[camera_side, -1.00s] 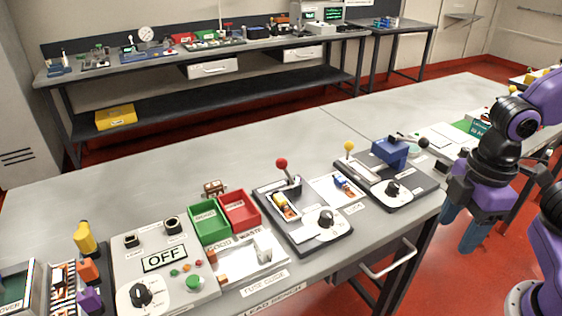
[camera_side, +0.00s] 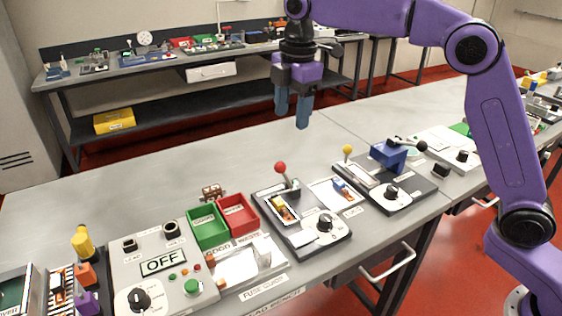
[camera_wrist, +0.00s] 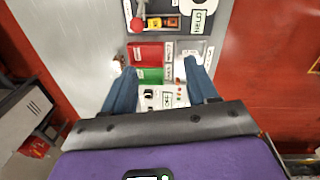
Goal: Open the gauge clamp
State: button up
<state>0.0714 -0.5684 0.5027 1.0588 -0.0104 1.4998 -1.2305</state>
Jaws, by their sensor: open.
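I cannot tell from the labels which fixture is the gauge clamp. One dark plate (camera_side: 300,241) on the front bench carries a red-knobbed lever (camera_side: 281,169), a slot holding a yellow-and-orange part, and a white dial with a black knob (camera_side: 325,222). The red knob also shows in the wrist view (camera_wrist: 137,25). Right of it, a second dark plate (camera_side: 420,189) has a yellow-knobbed lever (camera_side: 347,150), a blue block (camera_side: 388,156) with a black-knobbed handle (camera_side: 420,146), and a dial. My gripper (camera_side: 292,112) is open and empty, pointing down, well above the bench.
A green bin (camera_side: 207,228) and red bin (camera_side: 237,215) stand left of the red-knob plate. Further left is a panel reading OFF (camera_side: 163,263). A small brown object (camera_side: 213,192) lies behind the bins. The bench behind the fixtures is clear.

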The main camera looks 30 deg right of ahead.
jog(key=w+d+n, duration=0.1)
jog(key=w, duration=0.4)
jog(key=f, duration=1.1)
jog(key=w+f, duration=0.1)
jog(key=f, duration=0.4)
jog(key=shift+w+a+f, duration=0.1)
jog(key=shift+f, duration=0.3)
grip_shut()
